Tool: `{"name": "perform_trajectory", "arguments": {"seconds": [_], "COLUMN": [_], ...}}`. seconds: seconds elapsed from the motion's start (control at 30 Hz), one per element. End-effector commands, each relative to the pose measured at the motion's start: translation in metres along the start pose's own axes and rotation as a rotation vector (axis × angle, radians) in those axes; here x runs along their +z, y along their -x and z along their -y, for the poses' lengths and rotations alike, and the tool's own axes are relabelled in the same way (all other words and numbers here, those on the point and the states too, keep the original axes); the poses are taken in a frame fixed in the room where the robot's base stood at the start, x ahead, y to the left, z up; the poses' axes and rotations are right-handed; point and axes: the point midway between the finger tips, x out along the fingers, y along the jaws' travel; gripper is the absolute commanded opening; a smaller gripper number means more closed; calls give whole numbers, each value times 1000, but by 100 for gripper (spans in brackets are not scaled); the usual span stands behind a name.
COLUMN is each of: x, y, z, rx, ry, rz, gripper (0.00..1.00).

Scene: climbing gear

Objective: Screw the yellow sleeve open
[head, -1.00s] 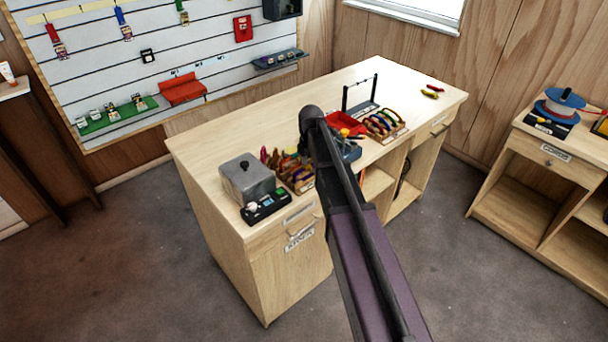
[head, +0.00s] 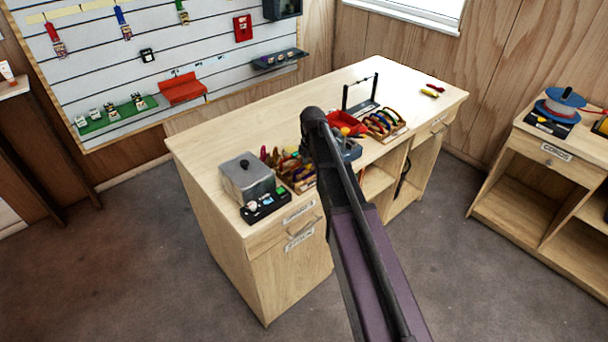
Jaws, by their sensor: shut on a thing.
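My dark arm (head: 340,175) reaches up from the bottom of the head view, and its rounded joint stands in front of the middle of the workbench. My gripper is not visible; the arm hides that part of the scene. I cannot make out a yellow sleeve for certain. A small yellow piece (head: 430,93) lies on the bench top at the far right, close to a red piece (head: 436,87). Several coloured carabiners (head: 384,122) stand in a rack right of the arm. Another rack of coloured gear (head: 296,170) is left of the arm, partly hidden.
A grey lidded box (head: 247,180) and a black device (head: 265,206) stand at the bench's near left. A red bin (head: 347,122), a blue-grey bin (head: 349,150) and a black frame (head: 360,92) are near the arm. The bench top (head: 400,82) has free room at the back.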

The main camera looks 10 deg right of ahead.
Motion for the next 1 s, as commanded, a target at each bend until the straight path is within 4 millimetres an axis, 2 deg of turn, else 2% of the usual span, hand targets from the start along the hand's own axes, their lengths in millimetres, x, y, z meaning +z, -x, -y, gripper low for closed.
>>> {"name": "perform_trajectory", "arguments": {"seconds": [1.0], "x": [1], "y": [-22], "z": [3], "rx": [-6], "ry": [-2], "rz": [2], "gripper": [63]}}
